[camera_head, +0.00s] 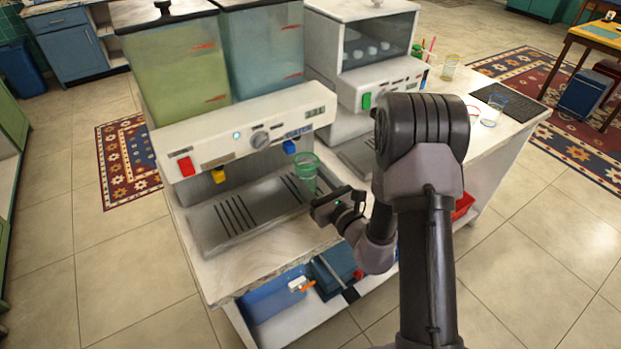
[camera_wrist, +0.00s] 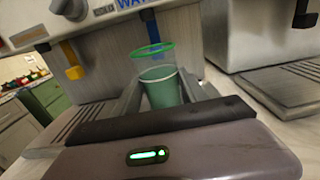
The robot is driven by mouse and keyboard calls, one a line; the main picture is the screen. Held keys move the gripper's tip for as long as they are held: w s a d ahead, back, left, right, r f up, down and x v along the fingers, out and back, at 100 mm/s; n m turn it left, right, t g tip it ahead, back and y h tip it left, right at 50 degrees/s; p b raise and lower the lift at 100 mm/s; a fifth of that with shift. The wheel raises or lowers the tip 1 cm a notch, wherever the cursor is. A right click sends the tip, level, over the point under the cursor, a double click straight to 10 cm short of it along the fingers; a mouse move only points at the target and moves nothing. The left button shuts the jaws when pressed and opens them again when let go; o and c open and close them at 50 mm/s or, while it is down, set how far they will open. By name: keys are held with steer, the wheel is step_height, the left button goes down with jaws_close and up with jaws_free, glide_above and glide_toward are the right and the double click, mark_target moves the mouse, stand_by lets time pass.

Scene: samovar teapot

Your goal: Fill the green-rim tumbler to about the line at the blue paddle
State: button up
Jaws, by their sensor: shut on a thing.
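The green-rim tumbler (camera_head: 307,175) is upright under the blue paddle (camera_head: 289,147), at the right end of the drip tray. In the wrist view the tumbler (camera_wrist: 158,85) is between my gripper's fingers (camera_wrist: 162,92), which are shut on its sides. Its upper part is clear; its lower part is solid pale green with a level edge, and I cannot tell whether that is liquid. The blue paddle (camera_wrist: 150,25) hangs just above and behind the rim. My gripper (camera_head: 314,190) reaches in from the right.
The dispenser (camera_head: 235,125) also has a red paddle (camera_head: 185,167) and a yellow paddle (camera_head: 218,176), left of the blue one. A second machine (camera_head: 375,75) with a green paddle stands to the right. Clear glasses (camera_head: 449,67) stand on the counter's far right.

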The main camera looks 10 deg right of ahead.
steer(key=shift+b+v, duration=1.25)
steer(key=shift+v, duration=3.5)
steer(key=shift+r, duration=0.1)
